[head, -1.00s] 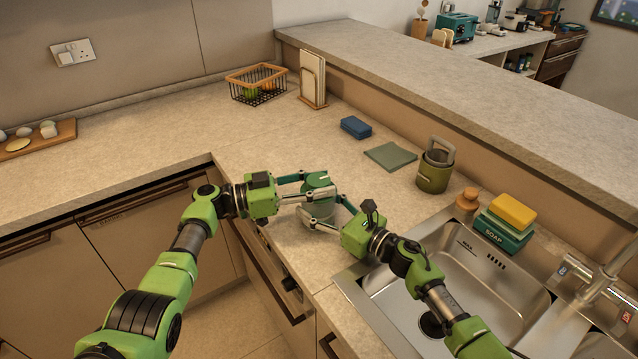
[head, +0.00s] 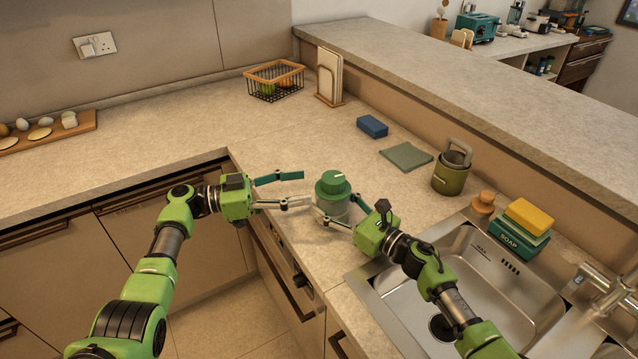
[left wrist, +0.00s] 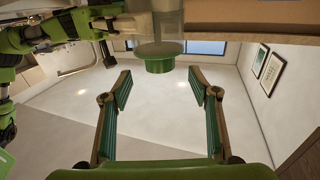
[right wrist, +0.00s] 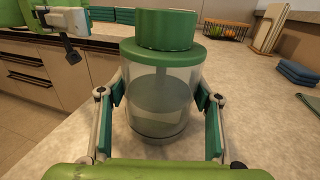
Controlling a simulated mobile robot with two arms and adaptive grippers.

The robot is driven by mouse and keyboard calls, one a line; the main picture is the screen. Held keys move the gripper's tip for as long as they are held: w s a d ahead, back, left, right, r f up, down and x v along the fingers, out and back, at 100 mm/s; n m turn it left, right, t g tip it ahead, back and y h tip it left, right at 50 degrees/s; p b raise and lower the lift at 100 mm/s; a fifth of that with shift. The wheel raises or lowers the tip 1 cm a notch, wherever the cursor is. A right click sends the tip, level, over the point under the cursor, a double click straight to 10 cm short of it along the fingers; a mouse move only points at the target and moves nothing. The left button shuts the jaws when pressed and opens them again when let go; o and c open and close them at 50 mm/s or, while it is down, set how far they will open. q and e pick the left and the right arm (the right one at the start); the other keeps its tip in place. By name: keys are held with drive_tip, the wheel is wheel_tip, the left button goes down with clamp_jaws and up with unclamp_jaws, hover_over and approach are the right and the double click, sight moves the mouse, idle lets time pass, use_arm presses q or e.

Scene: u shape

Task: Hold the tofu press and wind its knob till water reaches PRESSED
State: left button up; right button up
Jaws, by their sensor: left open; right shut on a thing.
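The tofu press (head: 333,203) stands upright on the worktop, with a green knob (head: 333,184) on top bearing a pale line. In the right wrist view its clear body (right wrist: 160,100) shows a central rod and greyish water in the lower part; no PRESSED mark is readable. My right gripper (right wrist: 160,108) is shut on the clear body, one finger on each side. My left gripper (head: 303,187) is open and empty, just left of the press. In the left wrist view the knob (left wrist: 160,64) lies beyond and between the open fingers (left wrist: 159,82), apart from them.
The sink (head: 470,290) lies right of the press, with a soap box and sponge (head: 520,228) behind it. A green canister (head: 452,175), grey-green cloth (head: 406,156) and blue cloth (head: 372,126) stand further back.

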use_arm(q)
drive_tip(key=shift+v, duration=1.65)
use_arm(e)
drive_tip(key=o, duration=1.5)
drive_tip(key=shift+o, duration=0.2)
